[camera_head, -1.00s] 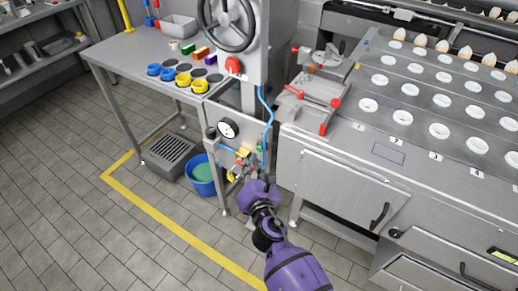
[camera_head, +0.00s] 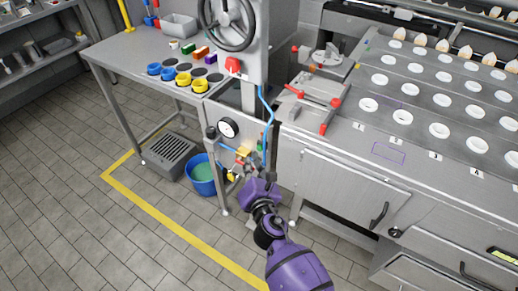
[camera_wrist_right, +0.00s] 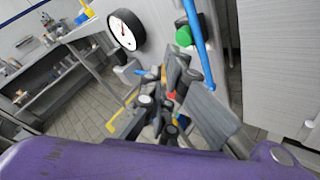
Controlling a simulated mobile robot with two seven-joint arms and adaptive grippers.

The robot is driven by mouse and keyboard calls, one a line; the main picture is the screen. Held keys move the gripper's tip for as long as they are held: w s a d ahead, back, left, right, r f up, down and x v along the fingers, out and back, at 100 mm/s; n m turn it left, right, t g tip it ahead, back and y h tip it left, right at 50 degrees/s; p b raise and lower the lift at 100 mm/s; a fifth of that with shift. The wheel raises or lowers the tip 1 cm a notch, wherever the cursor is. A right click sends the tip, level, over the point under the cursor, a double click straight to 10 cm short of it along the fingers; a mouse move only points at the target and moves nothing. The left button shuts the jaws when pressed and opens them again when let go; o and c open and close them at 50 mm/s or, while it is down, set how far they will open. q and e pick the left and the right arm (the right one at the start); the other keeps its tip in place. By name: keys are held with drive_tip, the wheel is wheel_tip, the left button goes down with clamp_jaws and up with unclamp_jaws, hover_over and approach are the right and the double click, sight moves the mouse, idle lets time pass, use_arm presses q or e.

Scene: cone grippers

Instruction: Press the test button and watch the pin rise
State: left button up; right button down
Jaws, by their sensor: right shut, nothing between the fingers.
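My right gripper (camera_head: 243,168) is shut and empty, low in front of the grey press's front panel, below the round gauge (camera_head: 228,129). In the right wrist view its dark fingers (camera_wrist_right: 172,78) reach towards the panel and hide part of it. A green round button (camera_wrist_right: 183,36) shows just above the fingertips, beside a blue hose (camera_wrist_right: 195,45). A small green part also shows beside the hose in the head view. I cannot tell whether the fingers touch anything. I cannot make out the pin. My left gripper is not in view.
A blue bucket (camera_head: 201,177) and a grey grated box (camera_head: 170,156) stand on the floor left of the panel. A steel cabinet (camera_head: 340,185) stands close on the right. A bench (camera_head: 122,57) holds blue and yellow rings. The tiled floor in front is clear.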

idle(0.4)
drive_tip(key=shift+w+d, duration=0.1)
drive_tip(key=shift+w+d, duration=0.15)
drive_tip(key=shift+w, duration=0.1)
idle(0.4)
drive_tip(key=shift+w+d, duration=0.1)
drive_tip(key=shift+w, duration=0.05)
drive_tip(key=shift+w+d, duration=0.1)
drive_tip(key=shift+w, duration=0.05)
drive_tip(key=shift+w+d, duration=0.1)
drive_tip(key=shift+w, duration=0.05)
idle(0.5)
idle(0.3)
